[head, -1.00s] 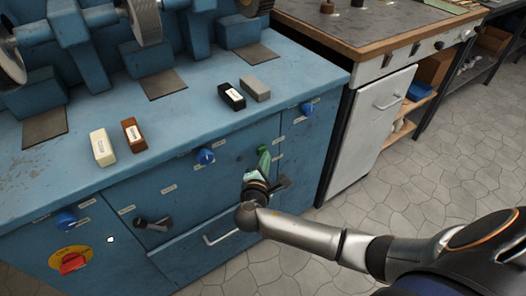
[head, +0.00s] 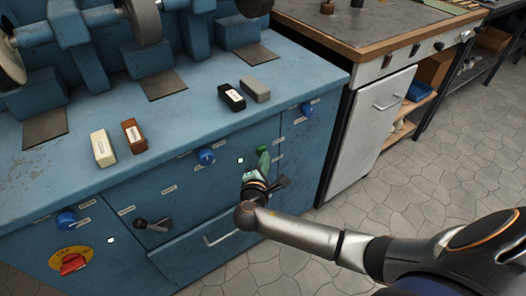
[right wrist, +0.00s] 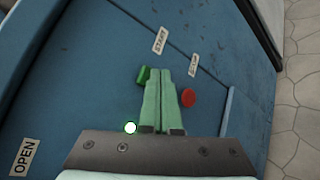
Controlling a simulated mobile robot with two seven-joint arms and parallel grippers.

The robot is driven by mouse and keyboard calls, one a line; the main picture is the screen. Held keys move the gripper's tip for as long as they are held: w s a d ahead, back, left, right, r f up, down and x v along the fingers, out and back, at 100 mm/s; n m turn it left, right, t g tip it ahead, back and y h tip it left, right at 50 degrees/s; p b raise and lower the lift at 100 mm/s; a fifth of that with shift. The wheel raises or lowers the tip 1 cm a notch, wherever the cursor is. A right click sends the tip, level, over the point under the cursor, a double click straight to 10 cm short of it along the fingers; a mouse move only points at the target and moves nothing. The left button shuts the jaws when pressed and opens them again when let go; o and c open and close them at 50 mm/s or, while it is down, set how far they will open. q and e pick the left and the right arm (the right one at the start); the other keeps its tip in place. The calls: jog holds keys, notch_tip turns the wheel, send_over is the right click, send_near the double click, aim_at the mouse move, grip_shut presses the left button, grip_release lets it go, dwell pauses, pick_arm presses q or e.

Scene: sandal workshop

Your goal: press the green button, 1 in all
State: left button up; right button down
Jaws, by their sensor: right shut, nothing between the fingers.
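The green button (right wrist: 142,77) is on the blue cabinet front, next to the START label (right wrist: 160,40). In the right wrist view it lies just left of my right gripper's fingertips (right wrist: 160,72). The gripper's pale green fingers are shut with nothing between them. I cannot tell whether they touch the button. In the head view the right gripper (head: 263,155) is at the cabinet front and largely hides the button. A red button (right wrist: 188,97) is just right of the fingers. A small lamp (right wrist: 130,127) glows white-green; it also shows in the head view (head: 240,160). My left gripper is not in view.
Blue knobs (head: 206,156), a black lever (head: 152,224), a red rotary switch (head: 72,263) and a drawer handle (head: 221,238) stand out from the cabinet front. Several small blocks lie on the blue top (head: 185,120). Open tiled floor (head: 420,190) lies to the right.

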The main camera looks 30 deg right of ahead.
jog(key=shift+s+p, duration=0.4)
jog(key=shift+s, duration=0.3)
jog(key=s+p, duration=0.2)
jog(key=s, duration=0.1)
jog(key=s+p, duration=0.1)
jog(key=s, duration=0.1)
jog(key=shift+d, duration=0.25)
dwell(0.6)
